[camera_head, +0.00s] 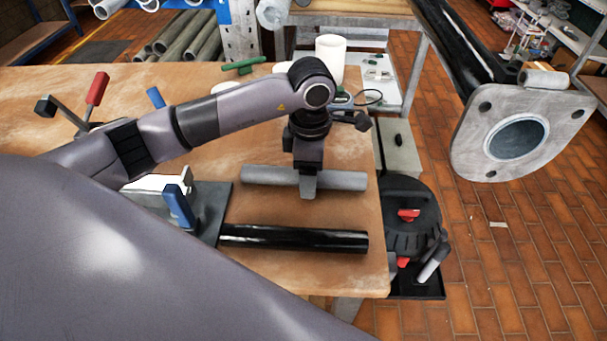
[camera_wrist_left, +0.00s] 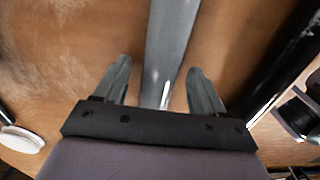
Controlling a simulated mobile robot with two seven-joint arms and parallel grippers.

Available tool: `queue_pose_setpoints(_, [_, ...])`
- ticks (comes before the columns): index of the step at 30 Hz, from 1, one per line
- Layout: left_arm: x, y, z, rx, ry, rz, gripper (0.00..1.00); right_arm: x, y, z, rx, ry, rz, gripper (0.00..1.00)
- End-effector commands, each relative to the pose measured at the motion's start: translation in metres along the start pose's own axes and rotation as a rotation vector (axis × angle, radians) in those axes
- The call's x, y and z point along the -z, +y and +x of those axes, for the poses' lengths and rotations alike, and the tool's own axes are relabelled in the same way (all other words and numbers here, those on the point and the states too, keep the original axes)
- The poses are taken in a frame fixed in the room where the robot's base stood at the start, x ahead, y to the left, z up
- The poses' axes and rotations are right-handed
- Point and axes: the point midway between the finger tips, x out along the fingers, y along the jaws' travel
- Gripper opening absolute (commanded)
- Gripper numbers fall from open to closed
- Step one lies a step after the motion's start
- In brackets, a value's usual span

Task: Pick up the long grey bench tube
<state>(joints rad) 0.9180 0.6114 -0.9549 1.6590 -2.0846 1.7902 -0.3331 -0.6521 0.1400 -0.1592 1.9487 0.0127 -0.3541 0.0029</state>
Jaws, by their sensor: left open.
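The long grey bench tube (camera_head: 342,180) lies left to right on the wooden bench near its right end. In the left wrist view the grey tube (camera_wrist_left: 172,45) runs from the top edge down between my two fingers. My left gripper (camera_head: 308,190) is over the middle of the tube and hides part of it. It also shows in the left wrist view (camera_wrist_left: 160,85), open, with one finger on each side of the tube and a gap on both sides. I cannot tell whether the fingers touch the bench. My right gripper is not in view.
A glossy black tube (camera_head: 295,238) lies nearer on the wooden bench (camera_head: 150,85), by a dark plate with a blue-handled clamp (camera_head: 180,207). A white cylinder (camera_head: 331,58) stands behind. A flanged mast (camera_head: 522,137) hangs at right, beyond the bench edge.

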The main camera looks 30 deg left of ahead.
Motion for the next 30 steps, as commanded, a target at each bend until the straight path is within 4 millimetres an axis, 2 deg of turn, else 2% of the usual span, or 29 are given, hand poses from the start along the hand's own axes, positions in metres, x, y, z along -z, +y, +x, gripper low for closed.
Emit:
queue_pose_setpoints(2, [0.000,0.000,0.000,0.000,0.000,0.000,0.70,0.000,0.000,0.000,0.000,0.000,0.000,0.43])
queue_pose_setpoints(8, [0.000,0.000,0.000,0.000,0.000,0.000,0.08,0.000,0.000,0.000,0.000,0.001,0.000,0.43])
queue_pose_setpoints(9, [0.000,0.000,0.000,0.000,0.000,0.000,0.05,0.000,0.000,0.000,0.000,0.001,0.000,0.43])
queue_pose_setpoints(17, [0.000,0.000,-0.002,-0.001,0.000,0.000,0.05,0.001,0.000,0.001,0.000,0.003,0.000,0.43])
queue_pose_setpoints(22, [0.000,0.001,-0.011,-0.002,-0.001,-0.001,0.05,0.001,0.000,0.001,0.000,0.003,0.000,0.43])
queue_pose_setpoints(26, [0.000,0.001,-0.028,-0.005,-0.002,0.000,0.05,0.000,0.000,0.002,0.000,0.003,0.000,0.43])
queue_pose_setpoints(30, [0.000,0.001,-0.061,-0.007,-0.003,0.001,0.05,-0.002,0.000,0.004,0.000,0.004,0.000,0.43])
